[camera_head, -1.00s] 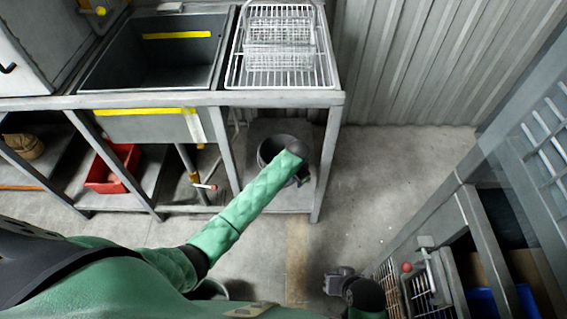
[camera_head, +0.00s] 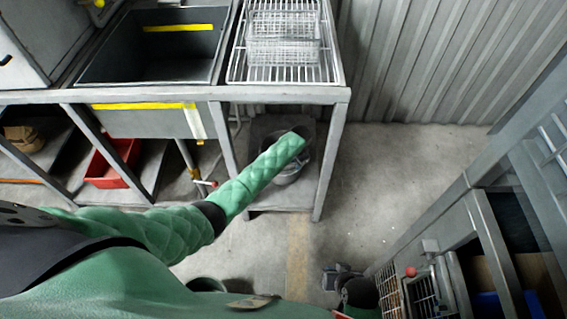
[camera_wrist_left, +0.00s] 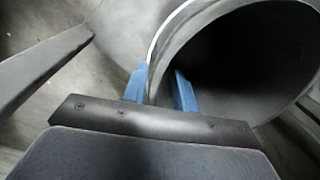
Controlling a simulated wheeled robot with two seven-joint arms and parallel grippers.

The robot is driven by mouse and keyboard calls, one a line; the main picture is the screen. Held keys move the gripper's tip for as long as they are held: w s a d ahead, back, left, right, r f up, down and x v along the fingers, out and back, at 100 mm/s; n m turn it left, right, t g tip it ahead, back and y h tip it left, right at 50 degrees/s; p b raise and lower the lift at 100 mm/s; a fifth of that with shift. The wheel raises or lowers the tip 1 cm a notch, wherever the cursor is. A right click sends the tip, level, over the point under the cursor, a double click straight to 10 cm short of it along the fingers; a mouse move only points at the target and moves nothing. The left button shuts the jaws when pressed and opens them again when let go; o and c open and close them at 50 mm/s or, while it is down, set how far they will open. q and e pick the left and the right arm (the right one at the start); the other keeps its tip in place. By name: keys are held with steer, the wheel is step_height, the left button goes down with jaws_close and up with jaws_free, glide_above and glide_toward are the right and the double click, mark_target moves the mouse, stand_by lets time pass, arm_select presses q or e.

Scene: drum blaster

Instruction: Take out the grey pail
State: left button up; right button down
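The grey pail (camera_head: 288,177) is at the lower shelf under the wire-rack end of the bench, partly hidden behind my green left forearm. In the left wrist view, its round dark mouth (camera_wrist_left: 255,60) fills the upper right. In the head view this gripper is hidden by the forearm. My right gripper (camera_head: 338,277) hangs low over the floor at the bottom, away from the pail; its fingers are too small to read.
The bench frame (camera_head: 335,150) has a leg just right of the pail and another to its left. A sink (camera_head: 165,50) and a wire rack (camera_head: 285,40) are above. A red bin (camera_head: 108,170) sits on the shelf at left. A metal rack stands at right; the floor between is clear.

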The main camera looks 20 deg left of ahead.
arm_select(q)
step_height(320, 180, down, 2)
steer(key=shift+a, duration=0.15)
jaws_close()
stand_by(1.4)
